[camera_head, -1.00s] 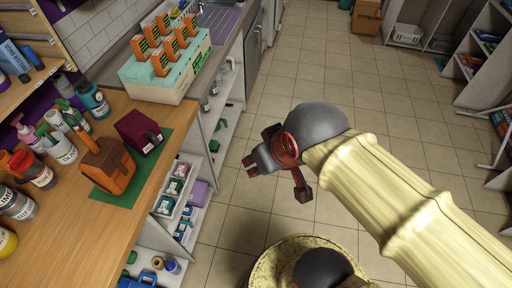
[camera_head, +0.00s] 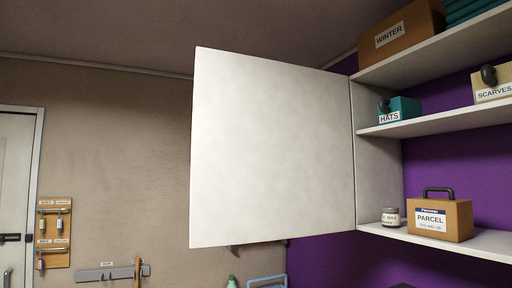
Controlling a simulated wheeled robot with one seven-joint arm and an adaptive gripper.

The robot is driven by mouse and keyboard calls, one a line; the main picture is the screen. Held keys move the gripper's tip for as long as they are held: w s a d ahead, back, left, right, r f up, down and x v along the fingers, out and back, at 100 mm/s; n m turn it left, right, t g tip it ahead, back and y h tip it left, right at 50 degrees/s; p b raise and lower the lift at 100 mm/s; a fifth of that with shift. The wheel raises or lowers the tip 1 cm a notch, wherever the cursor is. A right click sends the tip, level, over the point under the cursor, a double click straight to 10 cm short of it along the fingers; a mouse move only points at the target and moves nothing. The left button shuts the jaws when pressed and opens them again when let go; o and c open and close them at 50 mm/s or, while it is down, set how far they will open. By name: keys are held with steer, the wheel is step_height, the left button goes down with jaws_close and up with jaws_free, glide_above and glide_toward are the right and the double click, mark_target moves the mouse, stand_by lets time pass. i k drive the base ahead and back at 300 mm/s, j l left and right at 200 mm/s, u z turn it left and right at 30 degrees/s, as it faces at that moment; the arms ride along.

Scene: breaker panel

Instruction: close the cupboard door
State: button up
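The cupboard door (camera_head: 272,155) is a plain white panel standing wide open at the left side of the wall cupboard. Its right edge meets the cupboard's white side wall (camera_head: 378,170). The cupboard's shelves are exposed. No handle shows clearly on the door; a small dark piece shows just below its lower edge. My gripper and arm are not in this view now.
The shelves hold a parcel box (camera_head: 440,220), a small jar (camera_head: 390,217), a teal hats box (camera_head: 399,110), a scarves box (camera_head: 492,84) and a winter box (camera_head: 402,37). A key board (camera_head: 54,232) hangs near a white room door (camera_head: 16,190) at left.

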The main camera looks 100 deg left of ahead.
mark_target(271, 151)
steer(key=k+j+u, duration=0.15)
steer(key=j+u, duration=0.15)
steer(key=k+j+u, duration=0.1)
steer(key=j+u, duration=0.55)
steer(key=j, duration=0.2)
steer(key=j+u, duration=0.35)
steer(key=j, duration=3.2)
steer(key=k+j+u, duration=0.25)
steer(key=u, duration=0.25)
